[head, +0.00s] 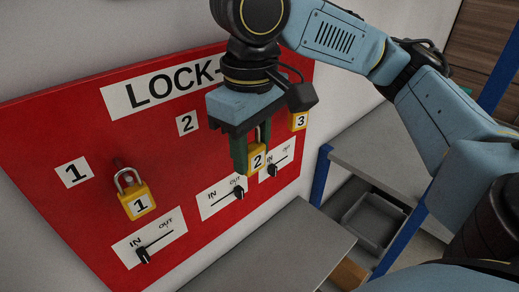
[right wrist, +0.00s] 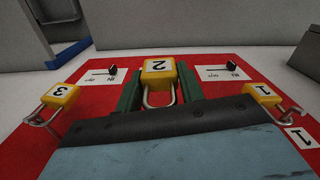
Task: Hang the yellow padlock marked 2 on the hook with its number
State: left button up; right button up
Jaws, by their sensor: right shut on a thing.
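The yellow padlock marked 2 (head: 257,160) is held between the fingers of my right gripper (head: 250,155), in front of the red board (head: 85,128). In the right wrist view the padlock (right wrist: 158,69) sits between the green fingers (right wrist: 160,92), its number facing the camera and its metal shackle toward the gripper's palm. The number 2 label (head: 187,123) is on the board, left of my gripper. The hook for number 2 is hidden behind my gripper, so I cannot tell whether the shackle touches it. My left gripper is not in view.
Padlock 1 (head: 138,203) hangs at the board's left, and padlock 3 (head: 299,121) at its right. Several IN/OUT switches (head: 239,192) line the lower board. A grey surface (head: 285,250) lies below, and a blue-legged table (head: 385,150) stands at right.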

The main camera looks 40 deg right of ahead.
jog(key=shift+w+f, duration=0.1)
jog(key=shift+w, duration=0.75)
jog(key=shift+w+a, duration=0.1)
jog(key=shift+w, duration=0.35)
jog(key=shift+c, duration=1.1)
jog(key=shift+w+a+f, duration=0.1)
jog(key=shift+w+f, duration=0.15)
jog(key=shift+w, duration=0.35)
jog(key=shift+w+f, duration=0.25)
jog(key=shift+w, duration=0.3)
jog(key=shift+f, duration=0.25)
jog(key=o, duration=1.3)
jog(key=shift+c, duration=0.2)
